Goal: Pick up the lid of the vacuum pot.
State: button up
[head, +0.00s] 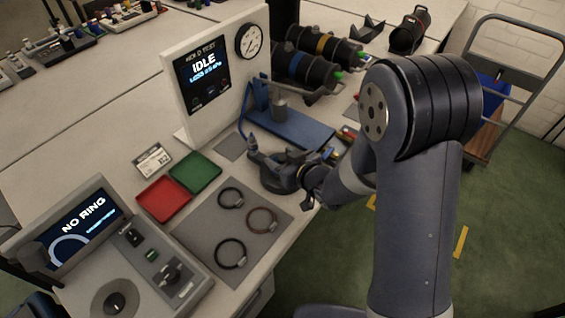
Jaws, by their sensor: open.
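The vacuum pot (270,182) is a dark, low round vessel on the bench, at the back edge of the grey mat. Its lid seems to be the dark top part (275,160), but I cannot clearly tell it from the pot or from my gripper in front. My gripper (305,191) is open, just right of the pot and close to it. My wrist and forearm hide the pot's right side. I cannot tell whether the fingers touch the lid.
Several dark rings (262,221) lie on the grey mat (205,237). A red tray (163,199) and a green tray (196,172) are at left. A blue-based fixture (290,128) and an IDLE display panel (203,82) stand behind. A NO RING console (85,225) is front left.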

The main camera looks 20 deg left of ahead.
jog(key=shift+c, duration=0.4)
grip_shut()
jog(key=shift+r, duration=0.1)
